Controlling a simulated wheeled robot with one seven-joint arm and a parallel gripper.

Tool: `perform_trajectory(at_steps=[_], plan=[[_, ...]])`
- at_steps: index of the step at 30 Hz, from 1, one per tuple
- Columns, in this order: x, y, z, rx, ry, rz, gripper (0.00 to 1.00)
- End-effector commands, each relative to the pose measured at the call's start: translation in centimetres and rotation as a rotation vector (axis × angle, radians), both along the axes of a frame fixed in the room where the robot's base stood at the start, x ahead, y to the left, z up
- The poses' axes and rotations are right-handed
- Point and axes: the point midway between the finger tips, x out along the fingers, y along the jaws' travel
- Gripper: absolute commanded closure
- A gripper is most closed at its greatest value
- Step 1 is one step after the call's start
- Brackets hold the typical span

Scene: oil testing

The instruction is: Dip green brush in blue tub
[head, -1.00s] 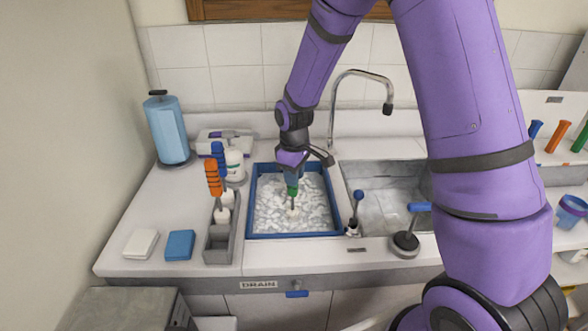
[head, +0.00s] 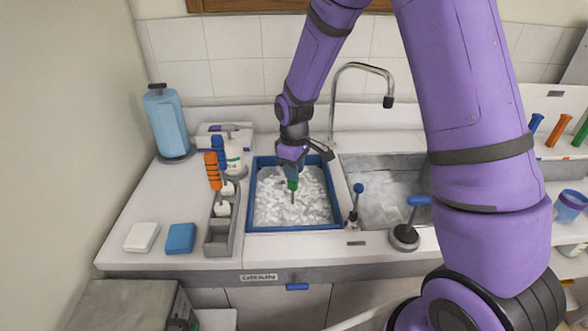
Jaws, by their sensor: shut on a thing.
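The green brush (head: 292,185) is upright in my gripper (head: 292,174), which is shut on its green handle. The brush's thin stem runs down into the white foam inside the blue tub (head: 296,228), near the tub's middle. The brush's lower end is at the foam, and I cannot tell how deep it sits. The blue-rimmed tub stands on the counter to the left of the sink. My gripper is above the foam, inside the tub's outline as seen from the head.
Left of the tub, a grey rack (head: 221,240) holds an orange-handled brush (head: 213,172) and a blue-handled brush (head: 219,153). A white bottle (head: 234,158) stands behind. White (head: 142,237) and blue (head: 181,238) sponges lie at front left. The sink (head: 385,200) and faucet (head: 360,68) are right.

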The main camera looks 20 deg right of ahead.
Motion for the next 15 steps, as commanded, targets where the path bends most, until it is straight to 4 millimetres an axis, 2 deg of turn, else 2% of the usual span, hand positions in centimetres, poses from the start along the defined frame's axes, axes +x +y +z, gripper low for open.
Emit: perform_trajectory(at_steps=[10,15], plan=[[0.0,0.0,0.1,0.000,0.000,0.000,0.98],[0.1,0.0,1.1,0.001,-0.002,0.000,0.98]])
